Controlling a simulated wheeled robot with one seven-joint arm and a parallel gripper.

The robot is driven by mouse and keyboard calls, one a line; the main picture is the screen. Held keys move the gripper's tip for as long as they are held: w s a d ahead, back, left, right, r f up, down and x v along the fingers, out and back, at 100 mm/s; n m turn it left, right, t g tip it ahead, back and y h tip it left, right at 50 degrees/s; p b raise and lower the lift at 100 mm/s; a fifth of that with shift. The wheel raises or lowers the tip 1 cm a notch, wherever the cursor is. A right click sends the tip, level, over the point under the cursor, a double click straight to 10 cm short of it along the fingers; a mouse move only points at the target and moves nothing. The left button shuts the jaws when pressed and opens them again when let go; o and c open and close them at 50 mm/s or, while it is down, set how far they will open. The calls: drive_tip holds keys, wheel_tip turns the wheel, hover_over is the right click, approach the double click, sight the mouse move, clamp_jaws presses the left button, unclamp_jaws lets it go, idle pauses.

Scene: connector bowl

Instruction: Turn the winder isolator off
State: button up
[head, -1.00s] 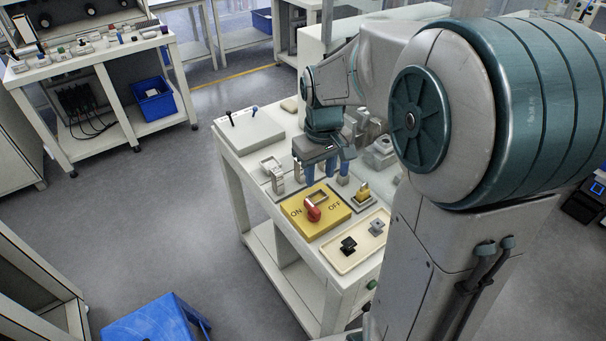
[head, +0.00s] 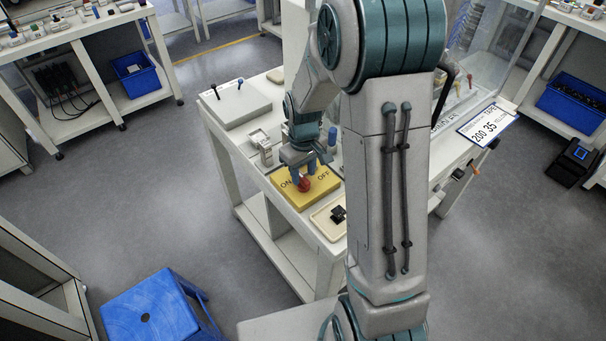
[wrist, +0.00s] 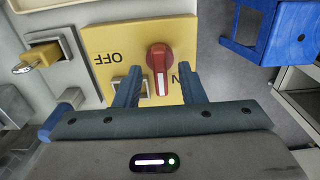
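The winder isolator is a yellow plate (head: 322,187) marked ON at its left and OFF at its right. It also shows in the wrist view (wrist: 100,35), where OFF reads upside down at left. Its red rotary handle (wrist: 159,60) has a white line pointing down towards my gripper in that view. The red handle also shows in the head view (head: 305,185), partly hidden by the fingers. My gripper (head: 302,177) is over the plate. In the wrist view my gripper (wrist: 160,78) is open, one finger each side of the handle, with visible gaps.
A brass padlock (wrist: 28,65) sits on a small metal mount beside the plate. A cream tray (head: 325,228) with a black part lies in front of the plate. A grey box (head: 235,104) stands on the bench. A blue stool (head: 150,310) is on the floor.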

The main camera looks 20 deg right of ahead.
drive_tip(key=shift+f, duration=0.9)
clamp_jaws()
